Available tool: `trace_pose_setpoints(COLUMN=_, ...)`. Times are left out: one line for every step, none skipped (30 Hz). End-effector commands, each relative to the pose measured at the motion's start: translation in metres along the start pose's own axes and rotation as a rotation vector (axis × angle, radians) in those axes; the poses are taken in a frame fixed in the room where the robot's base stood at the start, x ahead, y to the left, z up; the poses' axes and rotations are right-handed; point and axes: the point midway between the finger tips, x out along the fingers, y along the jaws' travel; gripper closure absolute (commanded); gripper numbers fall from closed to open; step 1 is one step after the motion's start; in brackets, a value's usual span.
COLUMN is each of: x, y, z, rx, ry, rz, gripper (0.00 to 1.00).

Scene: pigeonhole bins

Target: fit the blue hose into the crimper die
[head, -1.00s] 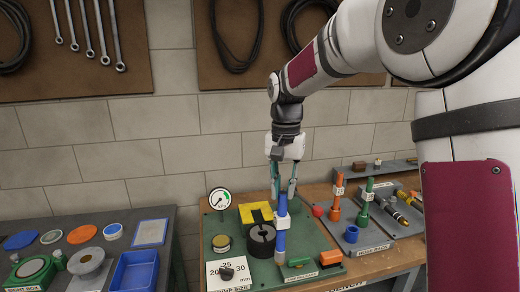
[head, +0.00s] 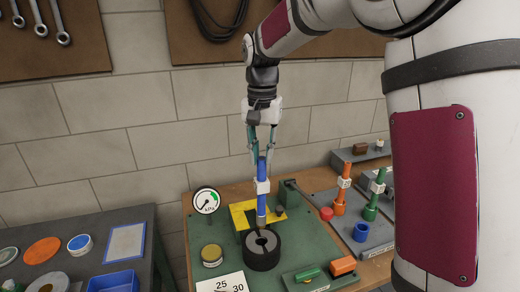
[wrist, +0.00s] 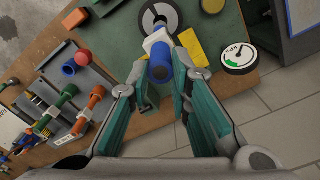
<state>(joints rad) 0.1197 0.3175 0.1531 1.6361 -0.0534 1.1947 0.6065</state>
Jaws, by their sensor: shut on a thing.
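My gripper (head: 262,150) is shut on the upper part of the blue hose (head: 262,172), which hangs nearly upright with a white tag around its middle. The crimper die (head: 262,258) is a thick black ring with a central hole, on the green board. The hose's lower end is at the die's far rim in the head view; I cannot tell whether it touches.
A yellow bracket (head: 241,217) stands behind the die, with a gauge (head: 206,201) to its left. Green (head: 307,274) and orange (head: 343,265) blocks sit in front. A rack at right holds an orange hose (head: 340,200), a green hose (head: 372,206) and an empty blue socket (head: 361,232).

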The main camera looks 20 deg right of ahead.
Motion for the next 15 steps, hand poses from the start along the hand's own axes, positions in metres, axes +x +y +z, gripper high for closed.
trace_pose_setpoints(x=0.0, y=0.0, z=0.0, rx=0.0, ry=0.001, rz=0.0, gripper=1.0)
trace_pose_setpoints(x=0.0, y=0.0, z=0.0, rx=0.0, ry=0.001, rz=0.0, gripper=1.0)
trace_pose_setpoints(x=0.0, y=0.0, z=0.0, rx=0.0, ry=0.001, rz=0.0, gripper=1.0)
trace_pose_setpoints(x=0.0, y=0.0, z=0.0, rx=-0.001, ry=0.001, rz=0.0, gripper=1.0)
trace_pose_setpoints(x=0.0, y=0.0, z=0.0, rx=-0.002, ry=0.0, rz=0.001, gripper=1.0)
trace_pose_setpoints(x=0.0, y=0.0, z=0.0, rx=-0.003, ry=0.0, rz=0.003, gripper=1.0)
trace_pose_setpoints(x=0.002, y=0.0, z=0.0, rx=-0.002, ry=0.0, rz=0.003, gripper=1.0)
trace_pose_setpoints(x=0.003, y=0.0, z=0.0, rx=-0.002, ry=0.0, rz=0.003, gripper=1.0)
trace_pose_setpoints(x=0.006, y=0.0, z=0.0, rx=-0.002, ry=0.0, rz=0.003, gripper=1.0)
trace_pose_setpoints(x=0.009, y=0.0, z=0.0, rx=-0.002, ry=-0.001, rz=0.004, gripper=1.0)
trace_pose_setpoints(x=0.011, y=0.0, z=0.0, rx=-0.002, ry=-0.002, rz=0.004, gripper=1.0)
trace_pose_setpoints(x=0.015, y=0.0, z=0.0, rx=-0.002, ry=-0.001, rz=0.004, gripper=1.0)
trace_pose_setpoints(x=0.018, y=0.0, z=0.0, rx=-0.002, ry=-0.001, rz=0.003, gripper=1.0)
trace_pose_setpoints(x=0.021, y=0.0, z=0.0, rx=-0.002, ry=-0.001, rz=0.004, gripper=1.0)
trace_pose_setpoints(x=0.025, y=0.0, z=0.0, rx=-0.002, ry=-0.002, rz=0.004, gripper=1.0)
